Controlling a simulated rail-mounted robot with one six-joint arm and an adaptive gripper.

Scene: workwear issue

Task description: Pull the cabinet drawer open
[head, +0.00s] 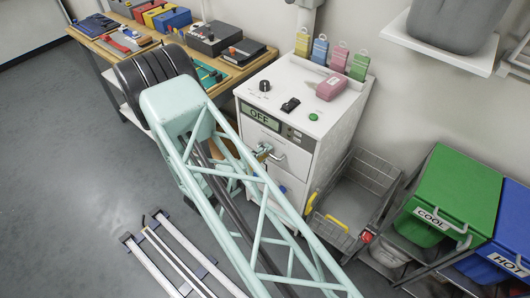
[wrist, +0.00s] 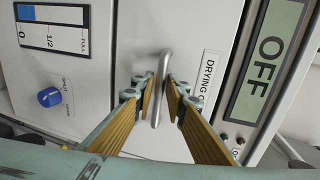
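The white cabinet (head: 308,146) stands in the middle of the head view, with an OFF display on its front. The drawer front (wrist: 150,40) carries a grey bar handle (wrist: 163,75) and looks closed, flush with the cabinet face. The handle also shows in the head view (head: 278,156). My gripper (wrist: 160,88) is at the handle, with one finger on each side of the bar. The fingers look apart, with narrow gaps beside the bar; contact is not clear. In the head view my arm hides much of the cabinet's lower front.
A wire cart (head: 362,182) stands right of the cabinet, beside a green bin (head: 462,190) and a blue bin (head: 505,245). A workbench (head: 118,48) with tools is at the left. Floor rails (head: 165,252) lie in front; the left floor is clear.

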